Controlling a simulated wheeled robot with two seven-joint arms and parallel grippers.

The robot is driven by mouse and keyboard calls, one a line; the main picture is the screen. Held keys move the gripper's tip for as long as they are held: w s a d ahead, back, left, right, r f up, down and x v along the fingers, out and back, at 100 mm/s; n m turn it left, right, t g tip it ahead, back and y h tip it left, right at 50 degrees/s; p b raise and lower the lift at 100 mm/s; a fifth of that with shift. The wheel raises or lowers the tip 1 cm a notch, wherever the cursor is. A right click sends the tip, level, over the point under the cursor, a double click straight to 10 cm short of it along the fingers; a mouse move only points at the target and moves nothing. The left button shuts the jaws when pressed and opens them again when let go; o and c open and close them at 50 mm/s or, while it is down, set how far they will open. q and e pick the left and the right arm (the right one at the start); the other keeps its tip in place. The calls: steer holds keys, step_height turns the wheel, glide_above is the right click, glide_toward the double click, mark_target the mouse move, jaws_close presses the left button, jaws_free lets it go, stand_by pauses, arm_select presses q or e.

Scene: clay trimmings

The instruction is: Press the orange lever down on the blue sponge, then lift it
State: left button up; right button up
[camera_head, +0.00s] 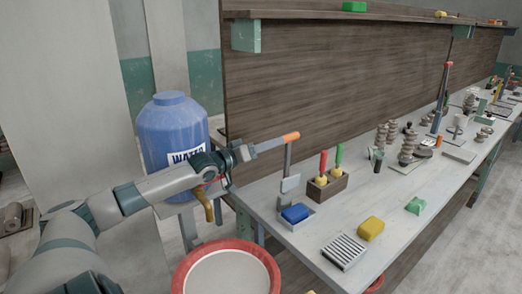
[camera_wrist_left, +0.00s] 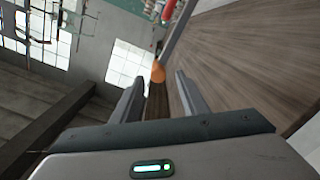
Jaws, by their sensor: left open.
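The orange lever handle (camera_head: 291,136) sits at the top of a grey upright bar (camera_head: 287,162). Below it, the blue sponge (camera_head: 295,212) lies in a small grey tray near the table's left end. My left gripper (camera_head: 280,141) reaches in from the left, with its fingertips at the orange handle. In the left wrist view, my left gripper (camera_wrist_left: 158,82) is open, and the orange tip (camera_wrist_left: 158,72) shows in line with the gap between the fingers. I cannot tell whether the fingers touch it. My right gripper is not in view.
A wooden holder (camera_head: 327,187) with red and green-handled tools stands right of the sponge. A ridged grey tray (camera_head: 344,251), a yellow block (camera_head: 370,228) and a green block (camera_head: 416,205) lie nearby. A blue barrel (camera_head: 172,125) stands behind my arm; a red-rimmed bucket (camera_head: 265,257) is in front.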

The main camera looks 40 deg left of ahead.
arm_select(q)
steer(key=s, duration=0.3)
steer(key=shift+s+a+b, duration=0.2)
steer(key=shift+s+b, duration=0.05)
steer(key=shift+b, duration=0.05)
steer(key=shift+c, duration=0.6)
